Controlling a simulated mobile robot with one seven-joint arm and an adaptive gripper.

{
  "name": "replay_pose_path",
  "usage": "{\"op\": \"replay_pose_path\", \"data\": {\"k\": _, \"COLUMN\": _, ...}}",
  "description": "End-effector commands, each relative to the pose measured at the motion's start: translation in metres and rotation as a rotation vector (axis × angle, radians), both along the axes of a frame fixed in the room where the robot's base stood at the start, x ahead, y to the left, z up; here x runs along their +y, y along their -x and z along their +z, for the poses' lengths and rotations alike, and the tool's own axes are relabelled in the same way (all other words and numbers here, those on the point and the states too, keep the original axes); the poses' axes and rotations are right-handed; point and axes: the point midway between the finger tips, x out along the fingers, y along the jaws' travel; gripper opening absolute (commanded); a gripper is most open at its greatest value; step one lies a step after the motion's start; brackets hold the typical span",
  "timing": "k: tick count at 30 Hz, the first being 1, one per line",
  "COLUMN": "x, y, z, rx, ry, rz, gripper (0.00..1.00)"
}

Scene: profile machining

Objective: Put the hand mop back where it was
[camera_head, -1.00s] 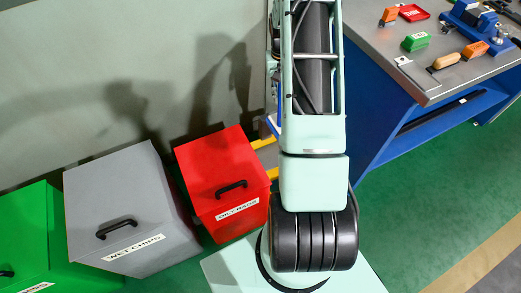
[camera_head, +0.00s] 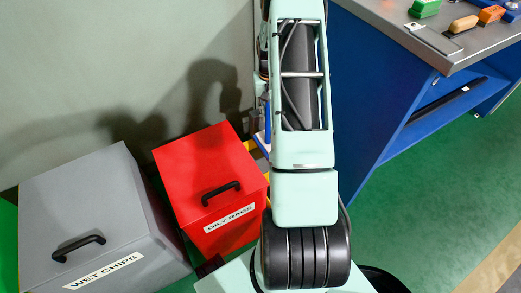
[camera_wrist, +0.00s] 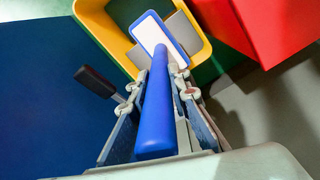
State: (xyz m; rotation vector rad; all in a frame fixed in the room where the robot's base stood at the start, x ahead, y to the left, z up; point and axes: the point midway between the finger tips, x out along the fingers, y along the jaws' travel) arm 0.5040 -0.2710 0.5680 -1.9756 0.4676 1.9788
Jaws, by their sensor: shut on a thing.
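The hand mop has a long blue handle (camera_wrist: 155,105) and a flat white head (camera_wrist: 152,35) with a blue edge. In the wrist view my gripper (camera_wrist: 155,95) has its fingers on either side of the handle, shut on it. The mop head is at the far end, seen over a yellow-rimmed container (camera_wrist: 115,45); I cannot tell whether it is inside or above it. In the head view, my arm hides the gripper and most of the mop. A bit of yellow (camera_head: 256,149) shows beside my arm.
A red oily rags bin (camera_head: 200,165) stands left of my arm, also at the wrist view's upper right (camera_wrist: 275,25). A grey wet chips bin (camera_head: 90,205) is further left. A blue workbench (camera_head: 375,90) stands right. A black-handled thing (camera_wrist: 95,80) lies left of the gripper.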

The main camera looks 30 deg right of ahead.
Motion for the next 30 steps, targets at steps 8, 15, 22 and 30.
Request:
{"op": "replay_pose_path", "data": {"k": 8, "x": 0.001, "y": 0.001, "z": -0.08, "rx": 0.005, "ry": -0.002, "rz": 0.0, "gripper": 0.0}}
{"op": "replay_pose_path", "data": {"k": 15, "x": 0.001, "y": 0.0, "z": -0.117, "rx": 0.0, "ry": -0.001, "rz": 0.0, "gripper": 0.0}}
{"op": "replay_pose_path", "data": {"k": 22, "x": 0.005, "y": -0.02, "z": -0.122, "rx": -0.003, "ry": 0.0, "rz": 0.002, "gripper": 0.0}}
{"op": "replay_pose_path", "data": {"k": 30, "x": 0.009, "y": -0.039, "z": -0.132, "rx": 0.001, "ry": 0.0, "rz": 0.0, "gripper": 0.0}}
